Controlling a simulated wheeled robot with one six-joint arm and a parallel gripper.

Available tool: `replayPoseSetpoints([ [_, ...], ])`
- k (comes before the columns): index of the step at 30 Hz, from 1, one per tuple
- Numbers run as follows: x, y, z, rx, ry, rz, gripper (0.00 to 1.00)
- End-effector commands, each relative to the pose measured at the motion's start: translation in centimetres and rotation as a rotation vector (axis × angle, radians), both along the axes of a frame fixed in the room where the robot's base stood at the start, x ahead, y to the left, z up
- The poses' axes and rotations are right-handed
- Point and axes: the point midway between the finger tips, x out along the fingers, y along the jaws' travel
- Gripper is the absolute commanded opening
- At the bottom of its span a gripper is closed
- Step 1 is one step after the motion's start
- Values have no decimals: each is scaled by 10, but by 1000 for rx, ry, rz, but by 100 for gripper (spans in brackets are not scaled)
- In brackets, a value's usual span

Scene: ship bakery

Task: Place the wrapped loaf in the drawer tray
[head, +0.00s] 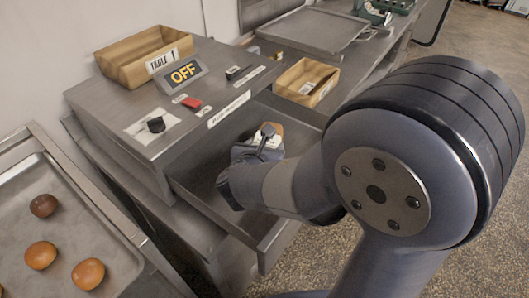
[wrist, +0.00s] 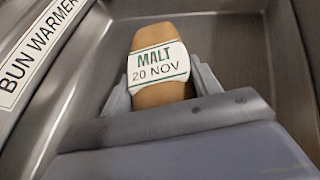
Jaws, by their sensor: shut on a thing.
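The wrapped loaf (wrist: 158,93) is tan with a white label reading "MALT 20 NOV". In the wrist view it sits between both fingers of my gripper (wrist: 160,80), which is shut on it. The loaf's lower end is hidden behind the gripper body. In the head view the loaf (head: 268,129) shows small beyond my gripper (head: 263,143). Both are over the open metal drawer tray (head: 204,188), towards its back. The drawer's grey floor and walls surround the loaf in the wrist view. I cannot tell whether the loaf touches the floor.
A "BUN WARMER" label (wrist: 42,45) marks the cabinet above the drawer. On top are a "TABLE 1" wooden box (head: 128,66), an OFF sign (head: 184,73) and a red switch (head: 192,103). A smaller wooden box (head: 296,96) stands right. A bun tray (head: 100,225) lies left.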

Motion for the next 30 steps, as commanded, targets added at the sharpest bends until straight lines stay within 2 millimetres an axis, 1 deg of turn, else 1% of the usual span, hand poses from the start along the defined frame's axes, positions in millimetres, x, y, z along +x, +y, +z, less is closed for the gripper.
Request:
replayPoseSetpoints([
  [1,0,0,-10,-4,3,0,31],
  [3,0,0,-15,-2,2,0,31],
  [11,0,0,-16,0,0,0,31],
  [15,0,0,-20,1,-1,0,31],
  [16,0,0,-20,0,0,0,61],
  [23,0,0,-19,0,0,0,79],
  [24,0,0,-19,0,0,0,81],
  [30,0,0,-18,0,0,0,81],
])
